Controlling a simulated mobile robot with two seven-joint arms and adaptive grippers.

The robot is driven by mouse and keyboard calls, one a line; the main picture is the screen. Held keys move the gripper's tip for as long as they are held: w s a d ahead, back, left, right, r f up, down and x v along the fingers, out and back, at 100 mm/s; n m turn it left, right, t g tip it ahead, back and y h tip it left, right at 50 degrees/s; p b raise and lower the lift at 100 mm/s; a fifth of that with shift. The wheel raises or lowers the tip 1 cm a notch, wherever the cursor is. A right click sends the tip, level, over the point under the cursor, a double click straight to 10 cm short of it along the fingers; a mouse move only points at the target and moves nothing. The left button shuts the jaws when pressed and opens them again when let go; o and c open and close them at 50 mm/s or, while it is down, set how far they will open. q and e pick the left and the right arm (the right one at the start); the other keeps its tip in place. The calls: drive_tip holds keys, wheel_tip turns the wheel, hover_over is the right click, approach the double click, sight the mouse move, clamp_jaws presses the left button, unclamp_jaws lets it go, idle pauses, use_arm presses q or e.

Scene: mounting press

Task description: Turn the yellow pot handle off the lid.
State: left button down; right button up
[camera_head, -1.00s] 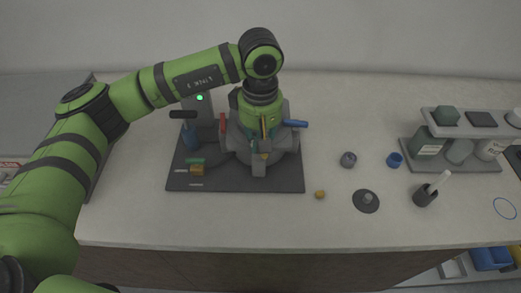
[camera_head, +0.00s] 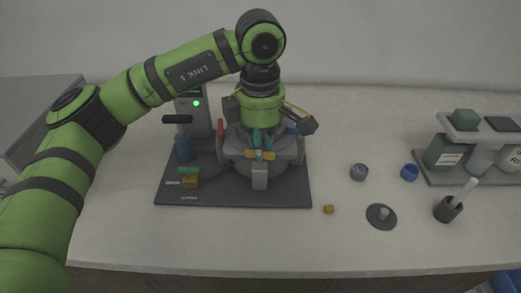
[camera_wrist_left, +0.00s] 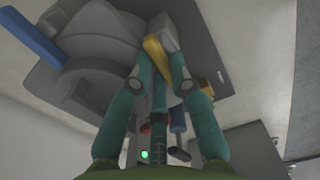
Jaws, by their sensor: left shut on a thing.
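The yellow pot handle (camera_head: 269,156) sits on top of the grey lid of the mounting press, lying roughly left to right in the head view. My left gripper (camera_head: 260,146) points down at the press from above, with its teal fingers shut on the handle. In the left wrist view the yellow handle (camera_wrist_left: 155,54) shows as a bar between the two fingertips (camera_wrist_left: 160,80). The grey lid (camera_wrist_left: 98,30) lies beside it, partly covered by the fingers. My right gripper is not in view.
The press stands on a dark base plate (camera_head: 220,200) with a grey column (camera_head: 193,105) and a black lever at its left.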

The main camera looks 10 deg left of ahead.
use_arm(q)
drive_tip(key=shift+n, duration=0.6)
drive_tip(key=shift+b, duration=0.3)
drive_tip(key=c, duration=1.1)
unclamp_jaws()
drive_tip(key=shift+c, duration=0.2)
drive_tip(key=shift+r, duration=0.1)
wheel_tip(320, 180, up, 12)
